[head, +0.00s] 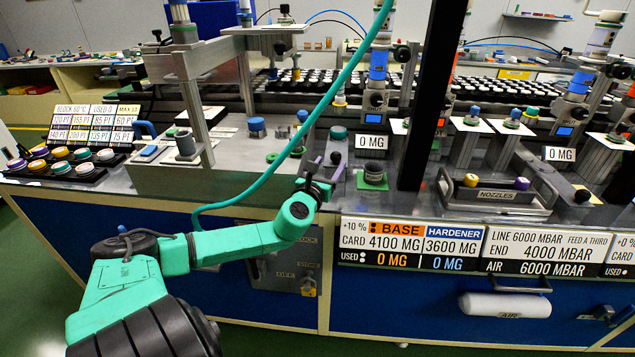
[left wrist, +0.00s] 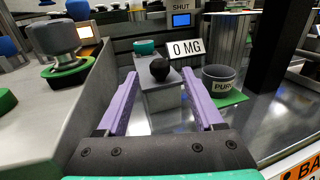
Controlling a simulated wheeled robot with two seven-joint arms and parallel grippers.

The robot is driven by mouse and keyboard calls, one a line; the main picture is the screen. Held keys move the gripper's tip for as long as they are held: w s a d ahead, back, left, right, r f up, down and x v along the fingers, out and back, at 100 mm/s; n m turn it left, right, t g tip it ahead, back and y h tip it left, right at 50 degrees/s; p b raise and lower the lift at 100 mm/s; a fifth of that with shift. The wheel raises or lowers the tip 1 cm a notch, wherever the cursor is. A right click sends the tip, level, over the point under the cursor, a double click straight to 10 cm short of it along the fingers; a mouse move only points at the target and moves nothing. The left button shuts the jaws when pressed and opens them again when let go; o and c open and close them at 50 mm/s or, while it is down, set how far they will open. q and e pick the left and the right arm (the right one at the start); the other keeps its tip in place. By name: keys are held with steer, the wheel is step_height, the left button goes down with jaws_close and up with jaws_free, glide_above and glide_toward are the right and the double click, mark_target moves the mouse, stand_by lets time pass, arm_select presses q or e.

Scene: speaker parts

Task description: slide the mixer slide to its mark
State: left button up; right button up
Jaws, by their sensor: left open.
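What looks like the mixer slide is a grey block with a round black knob (left wrist: 159,69) in the left wrist view; the knob also shows in the head view (head: 335,158). My left gripper (left wrist: 159,78) has its two purple fingers spread, one on each side of the knob in the picture, with nothing held. In the head view the left gripper (head: 329,170) is at the bench's front edge by the knob. Whether the fingers reach level with the knob I cannot tell. No mark for the slide can be made out. My right gripper is not in view.
A dark purge cup (left wrist: 219,80) stands on a green pad right of the gripper. A teal cap (head: 338,132) and a "0 MG" sign (head: 371,142) are behind the knob. A black post (head: 430,95) rises to the right. A grey machine plate (head: 235,165) lies left.

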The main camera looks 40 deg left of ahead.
arm_select(q)
steer(key=p+v, duration=0.2)
steer(key=v, duration=0.5)
steer(key=shift+s, duration=0.2)
steer(key=shift+s+d, duration=0.25)
steer(key=shift+s, duration=0.2)
